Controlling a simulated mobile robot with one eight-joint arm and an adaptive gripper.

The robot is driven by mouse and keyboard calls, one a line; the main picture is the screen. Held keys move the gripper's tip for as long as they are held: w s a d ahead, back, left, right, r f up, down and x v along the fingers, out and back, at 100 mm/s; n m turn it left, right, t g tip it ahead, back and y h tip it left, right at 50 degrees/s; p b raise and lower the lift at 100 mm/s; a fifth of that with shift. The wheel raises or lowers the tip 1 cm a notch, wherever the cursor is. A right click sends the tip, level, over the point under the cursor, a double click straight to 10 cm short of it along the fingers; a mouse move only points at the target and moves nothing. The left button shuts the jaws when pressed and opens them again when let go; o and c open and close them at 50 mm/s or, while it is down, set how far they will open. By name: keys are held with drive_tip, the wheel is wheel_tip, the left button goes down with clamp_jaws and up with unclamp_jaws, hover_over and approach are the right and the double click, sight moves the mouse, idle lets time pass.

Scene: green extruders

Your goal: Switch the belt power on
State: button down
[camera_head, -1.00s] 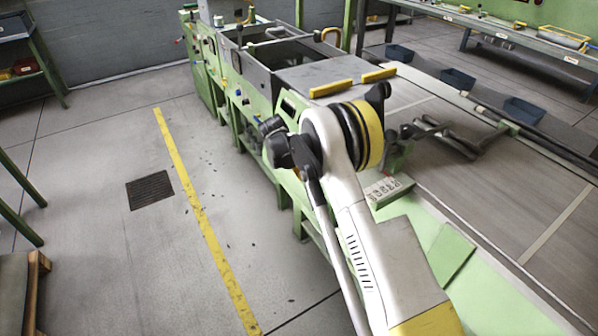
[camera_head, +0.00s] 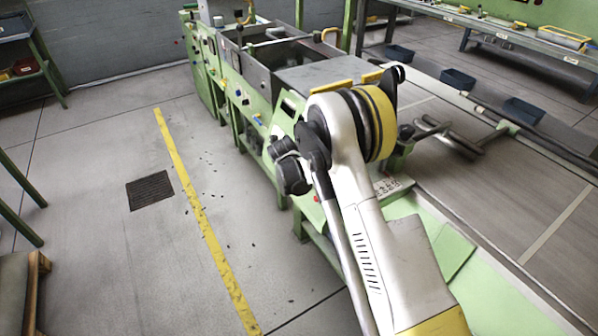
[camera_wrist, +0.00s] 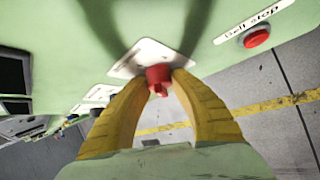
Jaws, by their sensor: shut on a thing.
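In the wrist view, a red rotary knob (camera_wrist: 158,74) sits on a white plate (camera_wrist: 150,56) on a pale green panel. My gripper (camera_wrist: 160,86) has its yellow fingers closed around the knob, one on each side. To the right on the same panel is a red round button (camera_wrist: 257,37) under a white label reading "Belt stop". The label on the knob's plate is not readable. In the head view my arm covers the gripper and the knob.
The green machine (camera_head: 240,95) runs away to the back left, with its belt (camera_head: 500,200) on the right. A yellow floor line (camera_head: 195,205) and a dark floor grate (camera_head: 150,190) lie to the left, where the floor is open. Blue bins (camera_head: 457,80) stand beyond the belt.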

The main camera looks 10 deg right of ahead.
drive_tip(key=m+t, duration=0.2)
drive_tip(key=shift+t, duration=0.3)
drive_tip(key=shift+m+t+h, duration=0.4)
drive_tip(key=shift+m+t, duration=0.7)
drive_tip(key=shift+m, duration=0.1)
drive_tip(key=shift+w+r, duration=0.1)
drive_tip(key=c, duration=1.1)
unclamp_jaws()
drive_tip(key=shift+o, duration=0.2)
drive_tip(key=v, duration=1.2)
